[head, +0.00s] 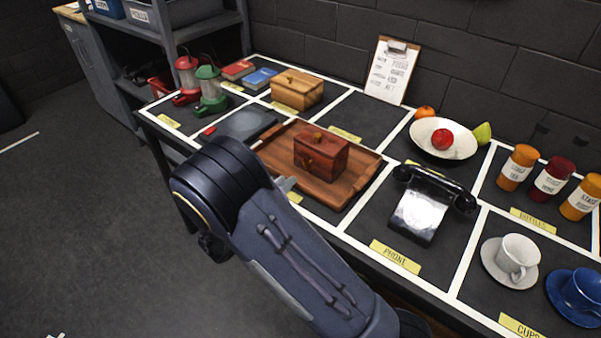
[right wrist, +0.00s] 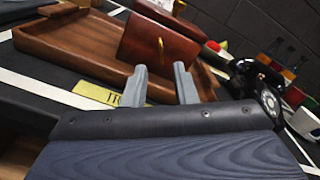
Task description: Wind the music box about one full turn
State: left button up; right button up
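A dark red-brown wooden box (head: 320,155), which looks like the music box, sits on a wooden tray (head: 348,190) in the middle of the table. A small brass crank or handle is on its front face. In the right wrist view, the box (right wrist: 140,42) is just beyond my fingers, with the brass piece facing me. My right gripper (head: 287,184) is at the tray's front edge, mostly hidden behind my arm. In the right wrist view, its two grey fingers (right wrist: 160,84) are apart with nothing between them. My left gripper is not in view.
A lighter wooden box (head: 297,90) stands behind. A black telephone (head: 430,205) is right of the tray, and a dark flat slab (head: 246,124) is left. Lanterns (head: 209,90), a fruit bowl (head: 443,138), bottles (head: 551,176) and cups (head: 517,257) occupy other table sections.

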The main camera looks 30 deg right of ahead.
aim_at(308, 164)
jog(key=x, duration=0.7)
jog(key=shift+d, duration=0.25)
jog(key=shift+c, duration=0.3)
grip_shut()
